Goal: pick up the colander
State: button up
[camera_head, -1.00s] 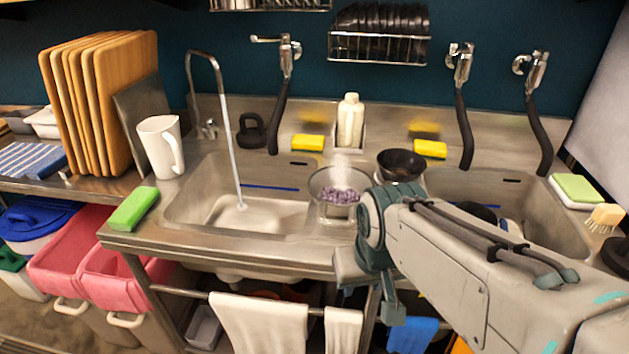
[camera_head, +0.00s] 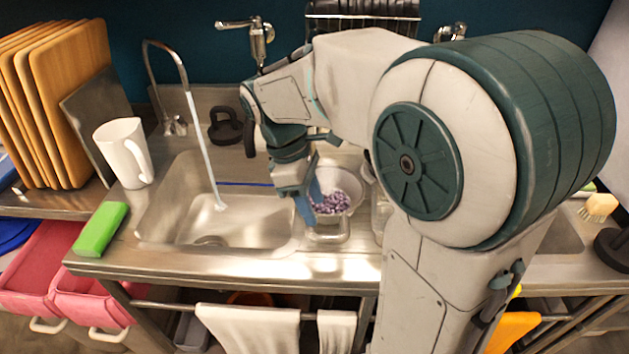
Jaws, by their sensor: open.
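The colander (camera_head: 347,178) is a round metal mesh bowl holding purple beans (camera_head: 330,203). It sits at the right edge of the left sink basin, partly hidden behind my gripper and arm. My gripper (camera_head: 308,205) points down at the colander's left side, with a blue finger in front of the rim. It is open. I cannot tell whether the fingers touch the rim or straddle it.
The left sink basin (camera_head: 180,220) has a tall tap running water into it. A white pitcher (camera_head: 124,152) and a green sponge (camera_head: 100,229) stand to the left, with wooden boards (camera_head: 75,100) behind. My arm hides most of the right basin.

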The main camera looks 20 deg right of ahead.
aim_at(331, 244)
jog(key=shift+w+a+r+n+g+h, duration=0.1)
jog(key=shift+w+a+n+g+h, duration=0.1)
jog(key=shift+w+n, duration=0.3)
jog(key=shift+w+a+n+g+h, duration=0.1)
jog(key=shift+w+a+n+g, duration=0.15)
jog(key=shift+n, duration=0.35)
jog(key=x, duration=1.3)
jog(key=shift+d+f+p, duration=0.2)
jog(key=shift+p, duration=0.15)
grip_shut()
